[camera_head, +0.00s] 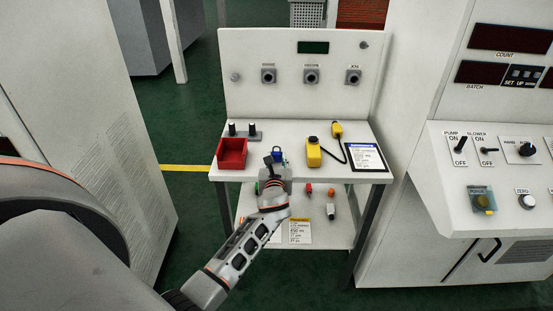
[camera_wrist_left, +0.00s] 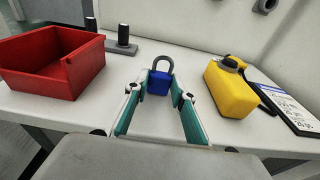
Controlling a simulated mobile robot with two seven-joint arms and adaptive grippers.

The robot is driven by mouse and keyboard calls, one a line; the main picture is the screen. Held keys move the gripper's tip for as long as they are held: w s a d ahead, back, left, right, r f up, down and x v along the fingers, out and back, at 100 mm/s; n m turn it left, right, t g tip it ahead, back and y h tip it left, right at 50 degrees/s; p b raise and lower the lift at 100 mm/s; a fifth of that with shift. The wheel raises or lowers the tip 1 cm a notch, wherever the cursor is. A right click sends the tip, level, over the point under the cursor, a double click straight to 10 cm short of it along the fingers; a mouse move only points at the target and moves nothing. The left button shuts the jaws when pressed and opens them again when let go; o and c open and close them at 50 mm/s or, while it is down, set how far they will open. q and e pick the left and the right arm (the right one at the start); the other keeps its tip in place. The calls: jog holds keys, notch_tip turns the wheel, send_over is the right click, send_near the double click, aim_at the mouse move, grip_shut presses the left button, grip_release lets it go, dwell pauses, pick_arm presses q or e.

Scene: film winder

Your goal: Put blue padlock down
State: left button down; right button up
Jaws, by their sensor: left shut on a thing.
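The blue padlock (camera_wrist_left: 159,83) with its grey shackle is between the fingertips of my left gripper (camera_wrist_left: 159,88) in the left wrist view. The gripper is shut on it. In the head view the padlock (camera_head: 278,155) shows just beyond my left gripper (camera_head: 273,162), over the front middle part of the white table (camera_head: 300,166). The padlock is upright. I cannot tell whether its base touches the tabletop. My right gripper is in neither view.
A red open box (camera_wrist_left: 50,62) stands left of the padlock, with a black-peg stand (camera_head: 242,132) behind it. A yellow device (camera_head: 313,153) and a clipboard (camera_head: 365,157) lie to the right. A lower shelf (camera_head: 335,232) holds small items. Bare tabletop lies around the padlock.

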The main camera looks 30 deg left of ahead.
pick_arm(q)
jog(key=shift+f, duration=0.1)
jog(key=c, duration=1.7)
grip_release()
jog(key=v, duration=1.2)
jog(key=s+d+f+n+g+h, duration=0.1)
jog(key=s+d+f+n+h, duration=0.3)
jog(key=f, duration=0.3)
jog(key=s+d+f+n+h, duration=0.2)
jog(key=s+d+f+n, duration=0.1)
jog(key=s+f+n, duration=0.3)
jog(key=s+d+f+n+g+h, duration=0.1)
jog(key=s+d+f+n+h, duration=0.1)
jog(key=s+f+n, duration=0.3)
jog(key=s+d+f+n+g+h, duration=0.1)
jog(key=s+d+f+n+h, duration=0.1)
jog(key=s+d+f+n, duration=0.3)
jog(key=s+n, duration=0.4)
jog(key=n, duration=0.1)
jog(key=shift+s+d+f+n+h, duration=0.15)
jog(key=shift+s+d+n+h, duration=0.15)
jog(key=shift+s+n, duration=0.1)
